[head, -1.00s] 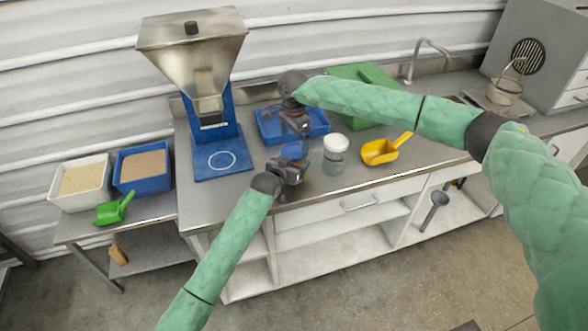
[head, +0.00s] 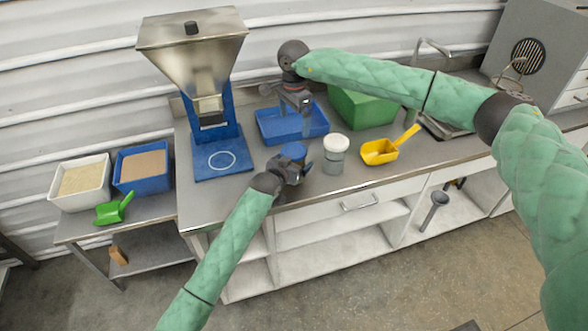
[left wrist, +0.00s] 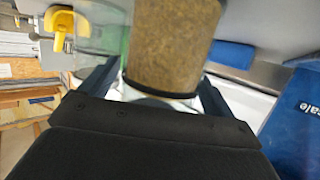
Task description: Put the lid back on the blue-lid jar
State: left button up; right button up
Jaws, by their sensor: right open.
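The blue lid (head: 293,150) sits level on top of the jar at my left gripper (head: 294,168), near the counter's front edge. In the left wrist view the clear jar (left wrist: 172,45), filled with brown substrate, stands between the left gripper's fingers (left wrist: 160,85). The fingers flank it closely, and whether they press on it is unclear. The lid is outside that view, and the jar's body is mostly hidden in the head view. My right gripper (head: 302,112) is open and empty above the blue tray, behind and above the lid, clear of it.
A white-lid jar (head: 334,158) stands close to the right of the left gripper. A yellow scoop (head: 380,152) lies further right. The blue tray (head: 265,130) and a green box (head: 362,108) are behind. The hopper's blue base (head: 220,165) is at left.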

pick_arm(q)
jog(key=shift+o, duration=0.2)
jog(key=shift+s+a, duration=0.15)
jog(key=shift+s, duration=0.1)
jog(key=b+v, duration=0.2)
jog(key=v, duration=0.3)
jog(key=shift+s+a+b, duration=0.15)
jog(key=shift+s+b, duration=0.15)
jog(key=shift+b, duration=0.05)
pick_arm(e)
notch_tip(320, 180, down, 3)
jog(key=shift+r, duration=0.15)
pick_arm(q)
jog(key=shift+v, duration=0.8)
jog(key=shift+r, duration=0.15)
